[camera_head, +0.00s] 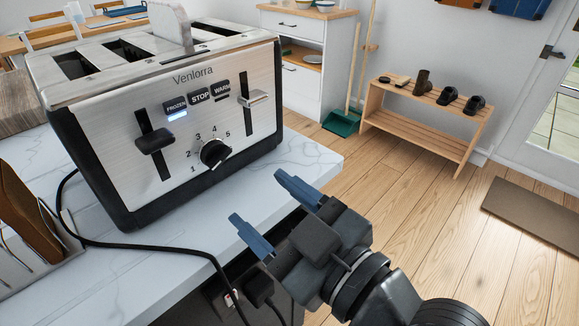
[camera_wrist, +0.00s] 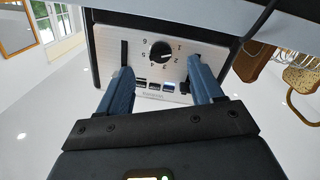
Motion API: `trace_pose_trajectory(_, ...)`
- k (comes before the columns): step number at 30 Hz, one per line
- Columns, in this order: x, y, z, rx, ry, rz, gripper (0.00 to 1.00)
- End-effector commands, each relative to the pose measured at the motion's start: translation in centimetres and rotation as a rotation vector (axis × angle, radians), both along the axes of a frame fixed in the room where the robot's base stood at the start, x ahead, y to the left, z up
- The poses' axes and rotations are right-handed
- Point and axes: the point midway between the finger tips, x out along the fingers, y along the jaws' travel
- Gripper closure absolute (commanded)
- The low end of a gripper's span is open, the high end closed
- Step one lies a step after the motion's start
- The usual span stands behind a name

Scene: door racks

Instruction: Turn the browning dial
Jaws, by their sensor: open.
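The toaster (camera_head: 110,150) stands on the white marble counter, with a brushed metal front and black base. Its black browning dial (camera_head: 215,153) sits low on the front, ringed by numbers, with a light pointer mark. In the wrist view the dial (camera_wrist: 161,50) appears upside down, between and beyond my fingers. Above the dial are the FROZEN, STOP and WARM buttons (camera_head: 199,96); the FROZEN one has a lit blue light below it. My gripper (camera_head: 262,205) has blue fingers spread apart and empty. It is in front of the toaster, below and right of the dial, not touching it.
Two levers, a dark left one (camera_head: 155,139) and a lighter right one (camera_head: 254,98), flank the dial. A slice (camera_head: 170,22) sticks out of the top. A black cord (camera_head: 150,246) crosses the counter. A rack (camera_head: 32,212) stands at left.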

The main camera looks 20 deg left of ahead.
Motion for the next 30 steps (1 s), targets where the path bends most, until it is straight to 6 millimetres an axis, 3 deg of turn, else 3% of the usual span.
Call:
trace_pose_trajectory(6,-0.5,2.5,1.6,0.005,-0.05,0.079,0.34)
trace_pose_trajectory(21,2.0,8.5,1.7,0.005,-0.048,0.079,0.34)
trace_pose_trajectory(30,2.5,9.5,1.5,0.004,-0.049,0.077,0.34)
